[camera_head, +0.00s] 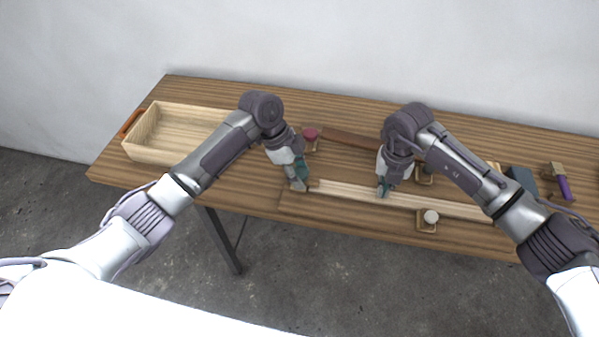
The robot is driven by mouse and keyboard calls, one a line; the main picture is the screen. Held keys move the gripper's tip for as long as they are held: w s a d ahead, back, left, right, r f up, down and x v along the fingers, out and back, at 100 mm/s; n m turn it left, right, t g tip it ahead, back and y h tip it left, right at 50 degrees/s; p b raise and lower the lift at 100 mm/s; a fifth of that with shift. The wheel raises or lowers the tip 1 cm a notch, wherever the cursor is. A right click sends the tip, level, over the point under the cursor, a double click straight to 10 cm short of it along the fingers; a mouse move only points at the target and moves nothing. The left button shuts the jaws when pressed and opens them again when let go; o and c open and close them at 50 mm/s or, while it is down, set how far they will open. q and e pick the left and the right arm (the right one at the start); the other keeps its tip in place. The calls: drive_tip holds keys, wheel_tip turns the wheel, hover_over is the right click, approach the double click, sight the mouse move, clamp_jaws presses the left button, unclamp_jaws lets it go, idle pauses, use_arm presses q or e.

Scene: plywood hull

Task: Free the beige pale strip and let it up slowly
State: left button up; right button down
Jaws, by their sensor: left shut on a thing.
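The beige pale strip (345,190) lies lengthwise along the front part of the wooden bench, running right until my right arm covers part of it. My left gripper (298,184) is at its left end, shut on it; the fingertips hide the exact contact. My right gripper (383,191) points down at the strip's middle; I cannot tell whether its fingers are open or shut. A block with a pale round knob (431,217) sits at the strip's front edge. Another knobbed block (424,176) is behind the strip, partly hidden by my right arm.
A dark brown strip (350,140) lies farther back, with a red-knobbed block (310,134) at its left end. A pale wooden tray (150,155) stands at the left. A dark block (522,180) and a purple-handled tool (563,185) lie at the right.

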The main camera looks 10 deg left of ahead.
drive_tip(key=shift+f, duration=0.1)
use_arm(q)
drive_tip(key=shift+r, duration=0.1)
use_arm(e)
drive_tip(key=shift+f, duration=0.35)
use_arm(q)
drive_tip(key=shift+m+g, duration=0.6)
drive_tip(key=shift+m, duration=0.8)
drive_tip(key=shift+w+m, duration=0.1)
drive_tip(key=shift+m, duration=0.2)
drive_tip(key=shift+m+g+y, duration=0.3)
drive_tip(key=shift+m+g, duration=0.2)
drive_tip(key=shift+m, duration=0.6)
use_arm(e)
drive_tip(key=shift+f, duration=0.1)
